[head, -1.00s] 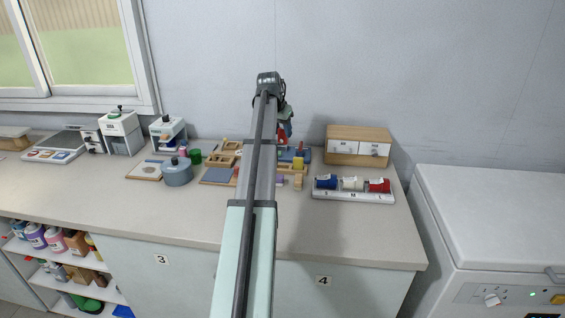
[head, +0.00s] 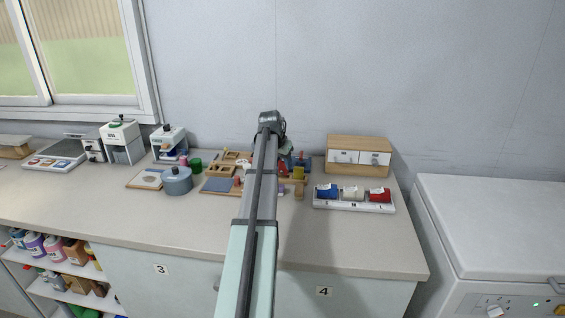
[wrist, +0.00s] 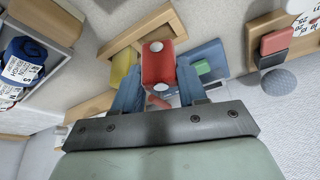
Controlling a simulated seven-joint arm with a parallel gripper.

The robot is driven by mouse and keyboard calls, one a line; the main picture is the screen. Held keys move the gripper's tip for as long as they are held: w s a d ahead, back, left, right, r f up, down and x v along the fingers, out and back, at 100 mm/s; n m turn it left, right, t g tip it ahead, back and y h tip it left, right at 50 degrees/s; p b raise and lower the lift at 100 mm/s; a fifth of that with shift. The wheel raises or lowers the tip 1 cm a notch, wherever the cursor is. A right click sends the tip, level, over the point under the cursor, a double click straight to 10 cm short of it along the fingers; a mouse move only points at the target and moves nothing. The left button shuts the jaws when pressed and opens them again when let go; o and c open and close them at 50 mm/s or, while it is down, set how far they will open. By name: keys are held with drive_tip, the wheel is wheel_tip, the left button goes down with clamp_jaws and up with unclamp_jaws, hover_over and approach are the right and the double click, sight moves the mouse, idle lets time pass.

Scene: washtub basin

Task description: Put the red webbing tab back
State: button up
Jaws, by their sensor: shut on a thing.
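The red webbing tab (wrist: 158,62), a red block-like piece with two white dots, sits between the fingers of my gripper (wrist: 158,82) in the wrist view. My gripper is shut on it. In the head view my arm mostly hides the gripper, which is low over the back of the counter. Below the tab in the wrist view are a wooden frame (wrist: 118,40), a yellow block (wrist: 122,68) and a blue tray (wrist: 212,62) with a green piece. I cannot tell whether the tab touches anything beneath it.
A white tray (head: 353,206) with blue, white and red rolls stands to the right. A wooden drawer box (head: 358,142) stands behind it. A grey-blue pot (head: 177,181) and wooden pieces lie left of my arm. The counter front (head: 160,222) is clear.

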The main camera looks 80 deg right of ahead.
drive_tip(key=shift+f, duration=0.55)
drive_tip(key=o, duration=0.8)
drive_tip(key=shift+r, duration=0.7)
drive_tip(key=v, duration=1.1)
drive_tip(key=shift+a+r, duration=0.2)
drive_tip(key=shift+r, duration=0.15)
